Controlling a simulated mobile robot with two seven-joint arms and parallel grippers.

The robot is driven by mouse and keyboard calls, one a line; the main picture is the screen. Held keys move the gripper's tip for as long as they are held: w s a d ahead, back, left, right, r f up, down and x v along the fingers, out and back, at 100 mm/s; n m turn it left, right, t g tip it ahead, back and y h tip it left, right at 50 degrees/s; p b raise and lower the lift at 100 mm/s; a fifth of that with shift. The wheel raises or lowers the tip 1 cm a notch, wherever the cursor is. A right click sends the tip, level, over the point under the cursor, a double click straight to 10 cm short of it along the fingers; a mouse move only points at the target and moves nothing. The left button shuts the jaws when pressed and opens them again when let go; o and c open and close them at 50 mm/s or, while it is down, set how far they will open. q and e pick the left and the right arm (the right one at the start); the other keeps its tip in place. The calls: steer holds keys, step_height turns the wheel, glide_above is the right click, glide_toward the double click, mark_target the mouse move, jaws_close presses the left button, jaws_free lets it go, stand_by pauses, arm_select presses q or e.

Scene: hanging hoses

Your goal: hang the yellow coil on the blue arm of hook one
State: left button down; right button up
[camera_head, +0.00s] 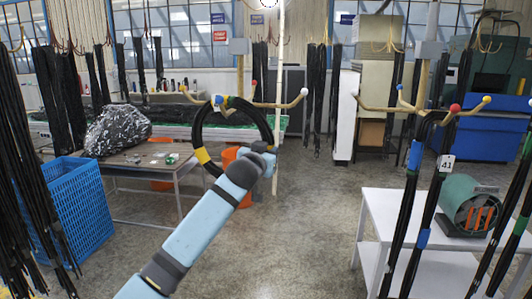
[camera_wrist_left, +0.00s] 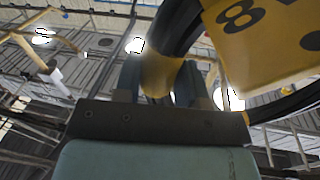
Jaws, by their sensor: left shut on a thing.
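The yellow-marked coil (camera_head: 202,155) is a black hose ring with a yellow patch at its lower left. It stands upright in front of the left hook stand. My left gripper (camera_head: 262,157) holds the ring's lower right side. In the left wrist view, its fingers (camera_wrist_left: 158,88) are shut around a yellow band (camera_wrist_left: 160,72) beside a yellow tag (camera_wrist_left: 265,40) bearing an 8. The stand's blue tip (camera_head: 219,100) shows at the ring's top; I cannot tell whether the ring is around that arm. My right gripper is not in view.
The left stand also has a red tip (camera_head: 254,83) and a white tip (camera_head: 304,91). A second hook stand (camera_head: 425,80) at right carries black hoses with blue bands and a white tag 41 (camera_head: 447,163). A blue crate (camera_head: 85,215) and a table (camera_head: 140,160) stand at left.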

arm_select(q)
steer(key=shift+r, duration=0.1)
steer(key=c, duration=0.6)
jaws_free()
steer(key=shift+s, duration=0.1)
steer(key=b+v, duration=0.3)
steer(key=v, duration=1.1)
steer(key=s+a+f+g, duration=0.1)
steer(key=s+f, duration=0.3)
steer(key=f, duration=0.6)
steer(key=s+a+f+g, duration=0.1)
steer(key=s+f, duration=0.2)
steer(key=f, duration=0.7)
steer(key=s+a+f+g, duration=0.15)
steer(key=s+f, duration=0.25)
steer(key=f, duration=0.7)
steer(key=s+a+f+g, duration=0.1)
steer(key=s+f, duration=0.5)
steer(key=s, duration=0.2)
steer(key=s+a+f+n+g+y, duration=0.1)
steer(key=s+a+f, duration=0.1)
steer(key=s+f, duration=0.5)
steer(key=s+a+f+g, duration=0.1)
steer(key=s+a+f, duration=0.1)
steer(key=s+f, duration=0.5)
steer(key=shift+s+a+f, duration=0.1)
steer(key=shift+s+a, duration=0.05)
steer(key=shift+s, duration=0.85)
steer(key=shift+s+a+f, duration=0.1)
steer(key=shift+s, duration=0.95)
